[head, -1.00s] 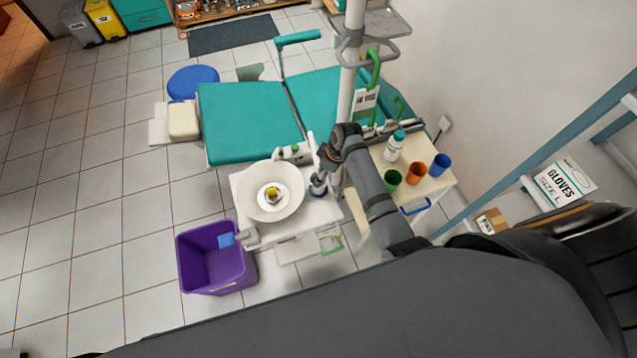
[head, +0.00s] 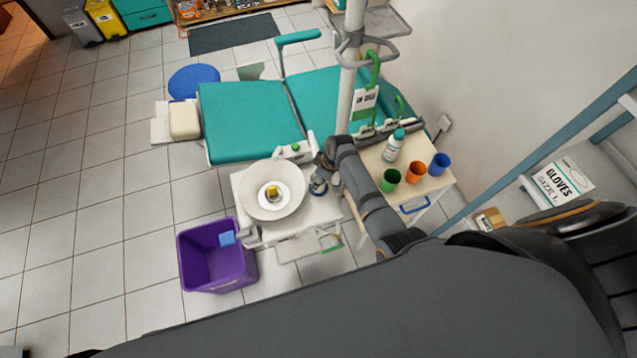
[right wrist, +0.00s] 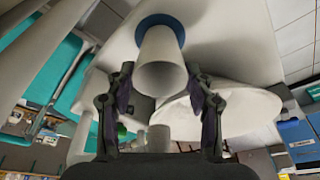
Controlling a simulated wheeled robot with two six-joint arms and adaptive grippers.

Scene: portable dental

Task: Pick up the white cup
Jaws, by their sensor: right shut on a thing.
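The white cup (right wrist: 160,68) shows in the right wrist view between the two fingers of my right gripper (right wrist: 160,76). The fingers are shut on its sides. A blue ring (right wrist: 158,22) lies around the cup's far end; I cannot tell whether the cup still rests on it. In the head view my right gripper (head: 320,173) is over the right side of the white dental unit (head: 300,225), beside the round basin (head: 290,205). The cup is mostly hidden there by my gripper and wrist. My left gripper is not in view.
A side cart (head: 440,182) at the right holds a white bottle (head: 393,147) and green (head: 391,180), orange (head: 415,172) and blue (head: 440,164) cups. A white pole (head: 350,75) rises behind my right wrist. A purple bin (head: 203,275) stands left of the unit.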

